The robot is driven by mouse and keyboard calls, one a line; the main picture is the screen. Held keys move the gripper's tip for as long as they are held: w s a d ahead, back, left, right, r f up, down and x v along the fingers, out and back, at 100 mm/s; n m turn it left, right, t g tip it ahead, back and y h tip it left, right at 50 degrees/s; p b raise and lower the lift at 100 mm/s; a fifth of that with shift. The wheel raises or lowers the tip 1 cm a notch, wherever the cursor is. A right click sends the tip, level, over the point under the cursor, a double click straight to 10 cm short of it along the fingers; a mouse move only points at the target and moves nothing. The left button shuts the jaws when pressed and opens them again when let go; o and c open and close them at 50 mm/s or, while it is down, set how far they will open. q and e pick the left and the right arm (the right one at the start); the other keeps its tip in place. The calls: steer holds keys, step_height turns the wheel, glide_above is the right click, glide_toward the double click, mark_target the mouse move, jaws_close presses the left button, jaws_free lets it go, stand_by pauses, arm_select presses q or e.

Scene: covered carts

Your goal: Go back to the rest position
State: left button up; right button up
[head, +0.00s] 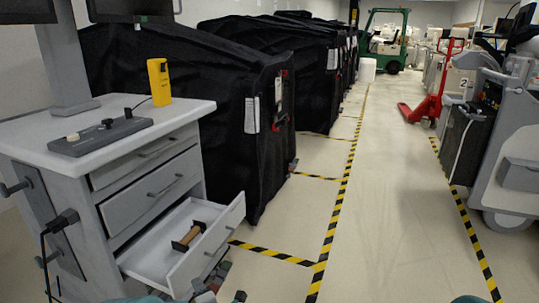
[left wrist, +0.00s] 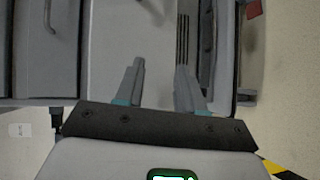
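My left gripper (head: 217,278) shows at the bottom of the head view, low beside the front of the open drawer (head: 215,250). In the left wrist view its two fingers (left wrist: 159,65) stand well apart with nothing between them. The left finger shows over the pale drawer floor, the right one close to the drawer front; I cannot tell whether they touch it. A hammer-like tool (head: 188,236) with a wooden part lies in the drawer. My right gripper is not in view.
The grey drawer cart (head: 150,135) carries a yellow device (head: 159,82) and a grey control panel (head: 101,137). Black covered carts (head: 225,100) line the left side. A red pallet jack (head: 430,105) and a green forklift (head: 388,45) stand farther back. The aisle floor (head: 390,200) is clear.

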arm_select(q)
steer(key=s+f+m+g+h, duration=0.55)
steer(key=s+f+m, duration=0.35)
steer(key=s+f, duration=0.45)
steer(key=s+d+f+m+g+h, duration=0.1)
steer(key=s+d+m+g+h, duration=0.4)
steer(key=s, duration=0.6)
steer(key=s+d+m+g+h, duration=0.1)
steer(key=s+d+m+g, duration=0.15)
steer(key=s+m, duration=0.7)
step_height(320, 180, up, 28)
steer(key=s+p, duration=0.2)
steer(key=p, duration=2.6)
steer(key=shift+d+n, duration=0.45)
steer(key=shift+w+f, duration=0.1)
steer(key=shift+f, duration=0.1)
